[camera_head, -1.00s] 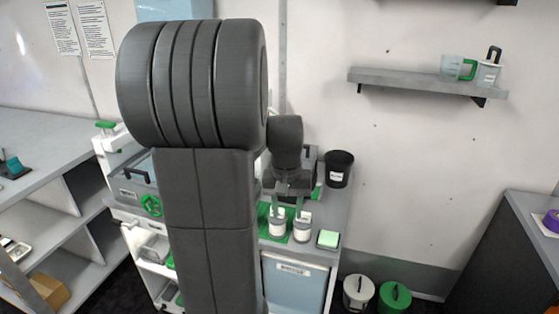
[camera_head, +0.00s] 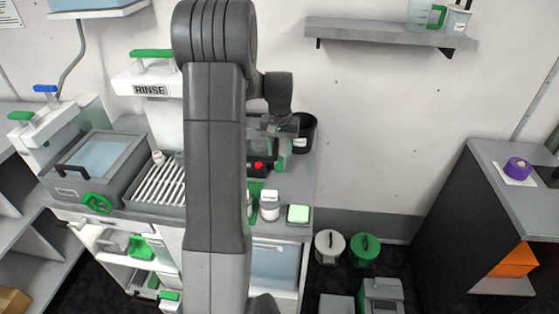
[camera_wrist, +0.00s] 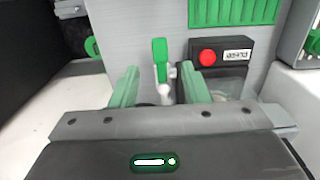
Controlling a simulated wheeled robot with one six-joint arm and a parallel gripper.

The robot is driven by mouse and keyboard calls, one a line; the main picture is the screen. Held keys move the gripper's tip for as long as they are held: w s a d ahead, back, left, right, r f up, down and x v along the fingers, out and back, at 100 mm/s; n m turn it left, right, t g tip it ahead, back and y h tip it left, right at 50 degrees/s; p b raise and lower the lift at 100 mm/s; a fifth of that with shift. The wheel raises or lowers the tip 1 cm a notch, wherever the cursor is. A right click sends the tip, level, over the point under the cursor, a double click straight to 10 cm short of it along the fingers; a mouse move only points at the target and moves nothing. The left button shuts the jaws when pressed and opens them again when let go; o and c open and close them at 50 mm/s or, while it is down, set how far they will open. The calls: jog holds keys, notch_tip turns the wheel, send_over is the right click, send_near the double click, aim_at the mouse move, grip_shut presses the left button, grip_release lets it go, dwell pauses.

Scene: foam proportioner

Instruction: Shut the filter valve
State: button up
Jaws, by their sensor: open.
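A small valve with an upright green lever (camera_wrist: 160,60) and a pale body shows in the wrist view, on a light grey panel. It carries no label that I can read; it looks like the filter valve. My gripper (camera_wrist: 158,72) is open, with its green fingers to the left and right of the lever. The lever appears between them, and I see no clear contact. In the head view my arm hides most of this area, and the lever cannot be made out there.
A black box with a red button (camera_wrist: 207,57) is just right of the valve, close to the right finger. In the head view, a white bottle (camera_head: 269,206) and a green-topped block (camera_head: 298,214) stand on the bench. A black bin (camera_head: 304,133) is behind.

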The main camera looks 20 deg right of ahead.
aim_at(280, 166)
notch_tip(280, 166, down, 6)
jog(key=shift+r+p, duration=0.1)
jog(key=shift+p, duration=0.3)
grip_shut()
